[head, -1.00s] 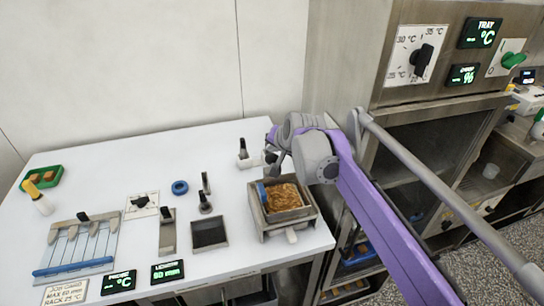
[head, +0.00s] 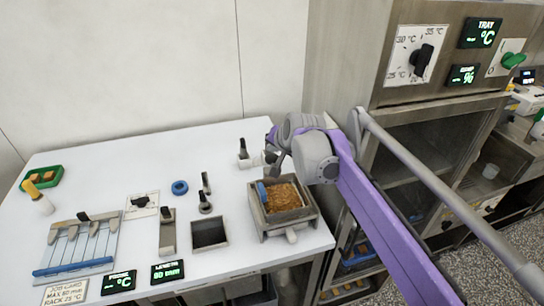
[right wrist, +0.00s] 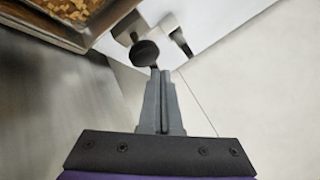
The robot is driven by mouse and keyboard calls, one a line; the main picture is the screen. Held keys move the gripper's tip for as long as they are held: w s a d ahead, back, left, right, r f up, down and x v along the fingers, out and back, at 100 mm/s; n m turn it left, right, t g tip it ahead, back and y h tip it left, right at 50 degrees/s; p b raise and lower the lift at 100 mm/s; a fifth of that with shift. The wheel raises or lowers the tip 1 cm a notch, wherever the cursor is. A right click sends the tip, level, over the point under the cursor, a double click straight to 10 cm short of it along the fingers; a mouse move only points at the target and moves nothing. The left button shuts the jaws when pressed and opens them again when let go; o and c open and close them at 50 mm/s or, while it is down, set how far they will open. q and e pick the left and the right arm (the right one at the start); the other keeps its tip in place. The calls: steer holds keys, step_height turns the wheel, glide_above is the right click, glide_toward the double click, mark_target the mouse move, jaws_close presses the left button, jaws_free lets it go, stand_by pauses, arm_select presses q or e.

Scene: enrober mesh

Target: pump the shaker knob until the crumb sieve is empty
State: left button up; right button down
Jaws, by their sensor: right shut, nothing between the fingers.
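The crumb sieve (head: 285,197) is a square metal-framed box at the table's right edge, with golden-brown crumbs in it. Part of it with crumbs shows at the top left of the right wrist view (right wrist: 85,8). My right gripper (head: 271,165) is shut and empty, behind the sieve's far left corner. In the right wrist view its fingertips (right wrist: 158,72) are at a dark round knob (right wrist: 145,53), which looks like the shaker knob. They look close to it; I cannot tell whether they touch. The knob is mostly hidden by the gripper in the head view. My left gripper is not in view.
A black-handled white fitting (head: 243,153) stands left of my gripper. An open dark bin (head: 209,233) is left of the sieve. A blue ring (head: 180,187) and a slatted rack (head: 78,245) lie further left. The cabinet (head: 430,130) is close on the right.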

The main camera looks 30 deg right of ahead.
mark_target(271, 157)
steer(key=shift+f, duration=0.1)
steer(key=shift+f, duration=0.35)
steer(key=shift+f+b, duration=0.7)
steer(key=shift+f, duration=0.6)
stand_by(1.1)
steer(key=shift+r, duration=0.15)
steer(key=shift+r+p, duration=1.45)
steer(key=shift+r, duration=0.1)
steer(key=shift+r+p, duration=0.35)
steer(key=shift+r, duration=0.2)
step_height(271, 157, up, 4)
steer(key=p, duration=0.3)
steer(key=shift+w, duration=0.1)
